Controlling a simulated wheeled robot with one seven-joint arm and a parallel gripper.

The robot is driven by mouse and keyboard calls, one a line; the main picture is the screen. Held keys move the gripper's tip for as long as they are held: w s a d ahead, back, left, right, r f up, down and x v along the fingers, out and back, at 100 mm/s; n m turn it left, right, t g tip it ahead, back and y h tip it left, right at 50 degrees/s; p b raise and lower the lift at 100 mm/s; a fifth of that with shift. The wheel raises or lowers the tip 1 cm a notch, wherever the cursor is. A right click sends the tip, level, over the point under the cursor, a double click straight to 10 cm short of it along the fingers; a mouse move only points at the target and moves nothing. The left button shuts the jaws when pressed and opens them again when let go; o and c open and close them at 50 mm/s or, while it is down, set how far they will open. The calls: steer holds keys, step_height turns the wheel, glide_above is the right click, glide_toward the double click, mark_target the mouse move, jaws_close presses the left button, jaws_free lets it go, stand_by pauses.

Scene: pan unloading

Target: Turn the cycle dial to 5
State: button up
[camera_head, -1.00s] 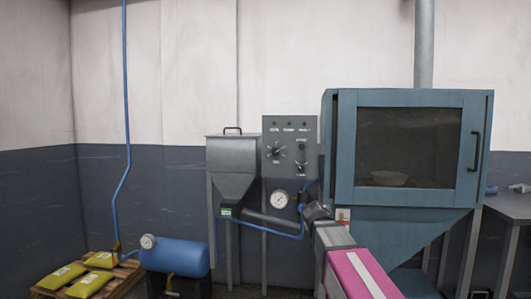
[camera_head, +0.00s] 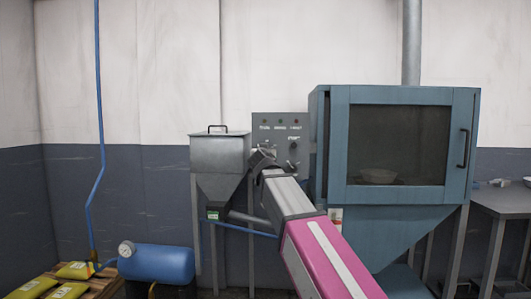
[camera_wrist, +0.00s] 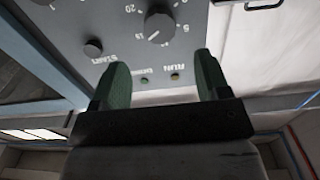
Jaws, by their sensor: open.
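The grey control panel (camera_head: 302,133) stands between the hopper and the blue cabinet. In the wrist view it appears upside down. There the large black cycle dial (camera_wrist: 158,27) has numbers around it, with a 5 to its right and a white mark at its lower edge. My gripper (camera_wrist: 162,72) is open and empty. Its two green fingers are apart, short of the dial and not touching it. In the head view my gripper (camera_head: 264,157) is in front of the panel, and the arm end hides the large dial.
A smaller black knob (camera_wrist: 93,47) marked START sits left of the dial in the wrist view, with small lamps (camera_wrist: 175,76) nearby. A metal hopper (camera_head: 220,155) stands left of the panel. The blue cabinet (camera_head: 465,110) stands close on its right.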

steer(key=w, duration=0.9)
steer(key=shift+d, duration=0.15)
steer(key=c, duration=0.9)
